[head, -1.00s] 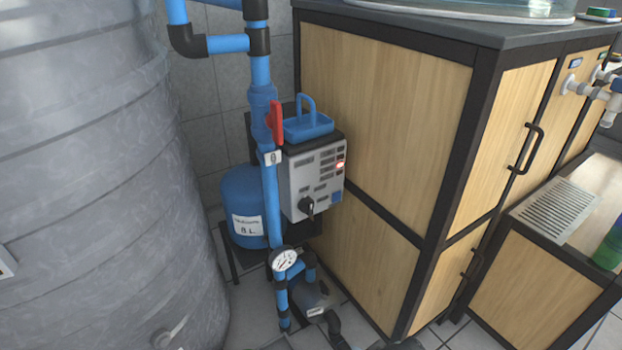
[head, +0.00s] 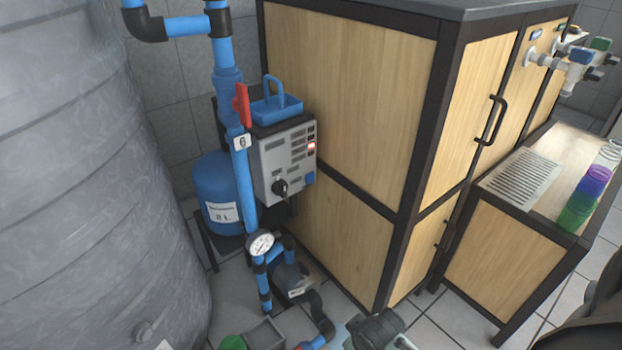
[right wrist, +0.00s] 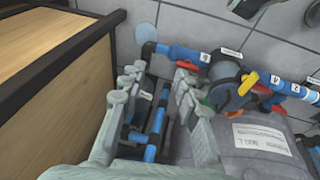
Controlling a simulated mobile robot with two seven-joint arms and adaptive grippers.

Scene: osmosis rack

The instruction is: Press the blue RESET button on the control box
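The control box (head: 284,163) is a grey box with a dark top, mounted beside the blue pipe against the cabinet's side in the head view. I cannot make out the control box there. My left gripper is not in view.
A large grey tank (head: 90,190) stands left of the box. A red valve handle (head: 242,105) and blue pipe (head: 243,185) are just left of it. A wooden cabinet (head: 345,110) is right behind it. A pressure gauge (head: 260,243) and pump sit below.

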